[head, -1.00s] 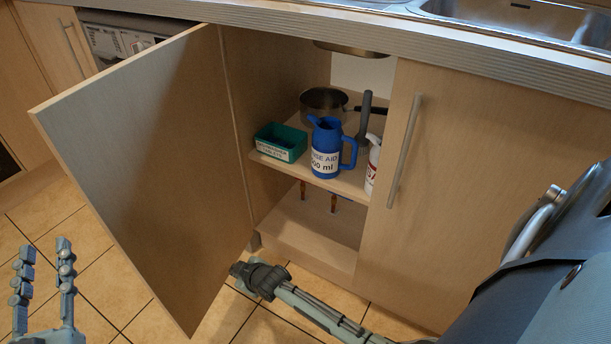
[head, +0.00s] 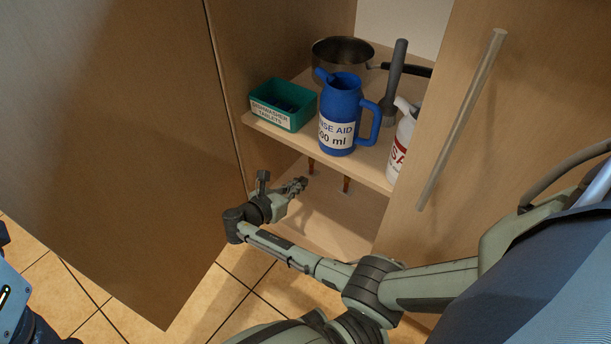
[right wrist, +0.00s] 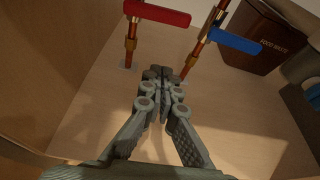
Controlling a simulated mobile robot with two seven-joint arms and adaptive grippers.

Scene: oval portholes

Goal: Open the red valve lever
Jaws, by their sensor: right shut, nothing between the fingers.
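The red valve lever (right wrist: 157,13) shows at the top of the right wrist view, lying crosswise on a copper pipe (right wrist: 131,45). A blue lever (right wrist: 235,40) sits on a second copper pipe to its right. My right gripper (right wrist: 163,77) is shut and empty, below the red lever in that view and apart from it. In the head view, my right gripper (head: 292,187) is inside the lower cupboard space, under the shelf. The copper pipes show there, but the shelf hides the red lever. My left gripper is out of view.
The shelf (head: 365,170) above holds a green tablet box (head: 283,104), a blue rinse-aid jug (head: 340,115), a pan (head: 343,60) and a white bottle (head: 403,140). The open door (head: 110,130) stands left. A brown food-waste bin (right wrist: 262,35) stands behind the blue lever.

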